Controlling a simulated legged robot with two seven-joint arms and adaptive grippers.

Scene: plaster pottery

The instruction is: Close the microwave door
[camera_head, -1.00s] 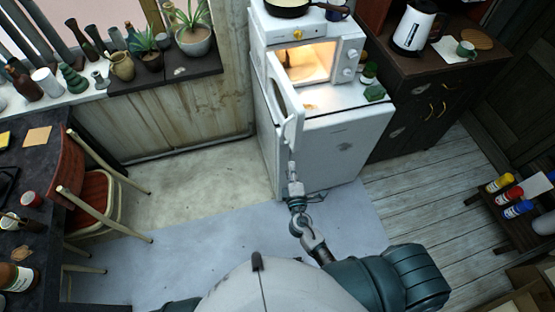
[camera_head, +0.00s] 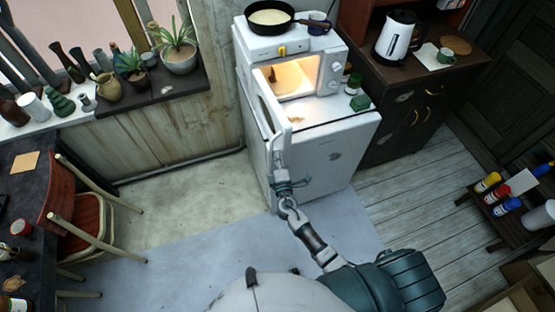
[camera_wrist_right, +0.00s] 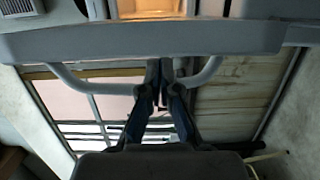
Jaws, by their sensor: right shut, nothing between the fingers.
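The white microwave (camera_head: 336,77) stands on a small white fridge, its lit cavity facing me. Its door (camera_head: 268,112) is open and swung out toward me on the left side. My right gripper (camera_head: 277,151) is at the door's near edge, partly hidden against the white door. In the right wrist view the shut, empty fingers (camera_wrist_right: 166,70) overlap the middle of the curved grey handle (camera_wrist_right: 90,80), below the door's edge (camera_wrist_right: 150,40). I cannot tell whether they touch it. My left gripper is not in view.
The fridge (camera_head: 325,150) has small green items on top at right. A dark cabinet (camera_head: 405,110) with a kettle (camera_head: 396,38) stands right. A chair (camera_head: 80,215) stands left; the floor between is clear.

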